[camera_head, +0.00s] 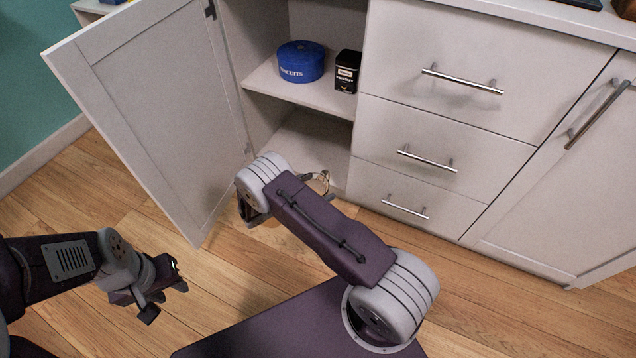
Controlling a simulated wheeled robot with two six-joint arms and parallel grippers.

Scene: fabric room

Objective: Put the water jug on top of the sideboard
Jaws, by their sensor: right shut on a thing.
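The white sideboard (465,50) fills the back, with its left door (150,110) open. Its top surface (520,12) shows along the upper right edge. My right arm reaches toward the open lower compartment. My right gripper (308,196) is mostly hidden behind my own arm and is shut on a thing. A small clear, rounded part with a thin rim shows there, seemingly the water jug (323,183); most of it is hidden. My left gripper (166,300) is open and empty above the floor at the lower left.
A blue biscuit tin (301,62) and a black tin (346,72) stand on the sideboard's shelf (300,93). Drawers with metal handles are shut, and the right door (570,190) is closed. Dark objects lie at the far top edge. Wood floor (220,285) is clear.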

